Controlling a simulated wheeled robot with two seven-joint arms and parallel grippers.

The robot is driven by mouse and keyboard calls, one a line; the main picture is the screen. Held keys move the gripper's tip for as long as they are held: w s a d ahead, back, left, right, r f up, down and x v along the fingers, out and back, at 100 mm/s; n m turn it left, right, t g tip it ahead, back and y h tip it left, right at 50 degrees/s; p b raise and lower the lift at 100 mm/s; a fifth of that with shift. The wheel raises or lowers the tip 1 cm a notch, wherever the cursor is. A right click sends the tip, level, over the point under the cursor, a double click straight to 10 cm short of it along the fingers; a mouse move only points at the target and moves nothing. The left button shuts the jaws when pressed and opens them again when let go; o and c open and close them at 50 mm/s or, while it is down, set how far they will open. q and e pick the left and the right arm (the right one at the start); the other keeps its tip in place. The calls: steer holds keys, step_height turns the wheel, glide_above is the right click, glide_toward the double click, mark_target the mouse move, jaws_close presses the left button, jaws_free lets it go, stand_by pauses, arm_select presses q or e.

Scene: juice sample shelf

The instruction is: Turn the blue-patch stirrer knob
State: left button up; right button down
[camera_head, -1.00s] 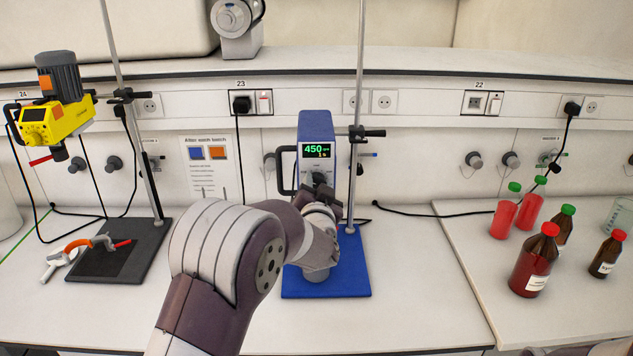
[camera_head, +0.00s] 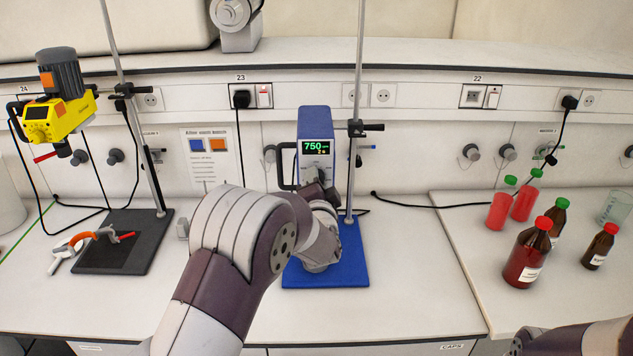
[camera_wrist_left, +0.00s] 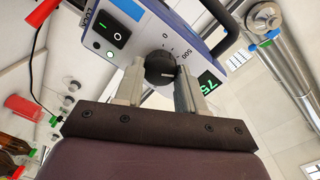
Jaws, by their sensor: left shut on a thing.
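The blue stirrer (camera_head: 315,122) stands on a blue base plate (camera_head: 345,272) at the middle of the bench, its display (camera_head: 316,147) reading 750. In the left wrist view its black knob (camera_wrist_left: 159,68) sits on the pale front panel, between the fingers of my left gripper (camera_wrist_left: 160,82). The gripper is shut on the knob. In the head view my left arm and wrist hide the knob and most of the panel's lower part; the left gripper (camera_head: 316,184) shows only partly there. My right gripper is not in view; only a bit of my right arm shows at the lower right.
A yellow stirrer (camera_head: 55,118) with an orange patch hangs on a stand at the left, over a dark base plate (camera_head: 140,255). Red and brown bottles (camera_head: 527,258) stand on the right bench. A metal rod (camera_head: 354,190) rises beside the blue stirrer. The bench front between is clear.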

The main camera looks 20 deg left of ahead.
arm_select(q)
steer(key=shift+r, duration=0.15)
steer(key=o, duration=1.1)
steer(key=shift+w, duration=0.1)
steer(key=shift+c, duration=0.2)
steer(key=b+v, duration=0.4)
steer(key=v, duration=0.8)
steer(key=shift+s+d, duration=0.15)
steer(key=shift+s, duration=0.2)
